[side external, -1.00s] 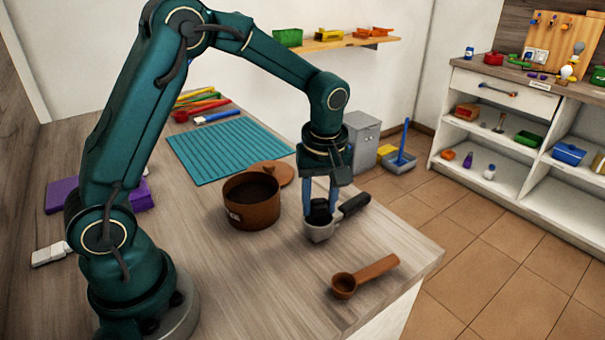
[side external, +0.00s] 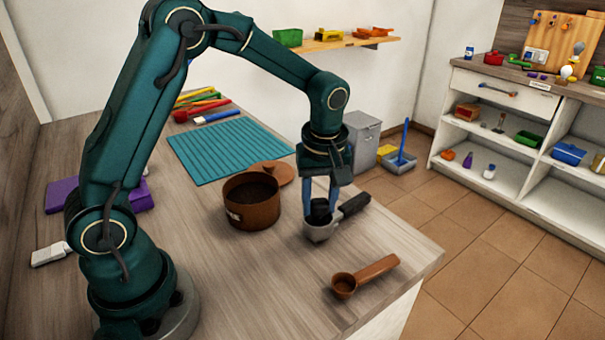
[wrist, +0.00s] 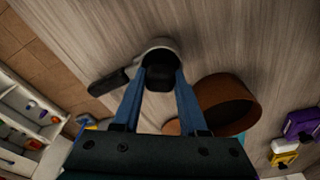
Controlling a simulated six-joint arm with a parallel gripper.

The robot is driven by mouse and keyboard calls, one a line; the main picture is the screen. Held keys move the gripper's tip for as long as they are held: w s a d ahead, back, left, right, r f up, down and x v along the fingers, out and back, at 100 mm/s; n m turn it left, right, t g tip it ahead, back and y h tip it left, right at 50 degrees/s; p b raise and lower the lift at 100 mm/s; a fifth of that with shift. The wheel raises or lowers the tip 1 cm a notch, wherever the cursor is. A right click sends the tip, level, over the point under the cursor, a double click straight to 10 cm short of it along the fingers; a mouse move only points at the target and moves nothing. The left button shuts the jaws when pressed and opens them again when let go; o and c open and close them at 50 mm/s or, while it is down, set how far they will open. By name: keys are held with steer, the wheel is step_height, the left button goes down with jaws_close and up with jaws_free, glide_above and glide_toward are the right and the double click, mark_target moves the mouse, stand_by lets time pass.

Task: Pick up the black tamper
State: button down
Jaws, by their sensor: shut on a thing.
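The black tamper (side external: 320,209) stands in the round metal basket of the portafilter (side external: 320,232), whose black handle (side external: 354,204) points to the upper right in the side view. My gripper (side external: 321,200) points straight down over it, with its blue fingers shut on the tamper's top. In the wrist view the tamper (wrist: 159,77) shows between the fingertips of my gripper (wrist: 161,80), with the portafilter's metal rim around it. The tamper's lower part is hidden inside the basket.
A brown scoop (side external: 364,276) lies in front, near the counter's right edge. A teal mat (side external: 228,150) lies at the back.

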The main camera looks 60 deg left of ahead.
mark_target(319, 198)
steer(key=shift+r, duration=0.2)
stand_by(0.3)
step_height(319, 198, up, 4)
steer(key=s+a+r, duration=0.5)
steer(key=a+r, duration=0.5)
steer(key=r, duration=0.1)
steer(key=shift+s+r, duration=0.35)
steer(key=shift+s, duration=0.05)
stand_by(0.5)
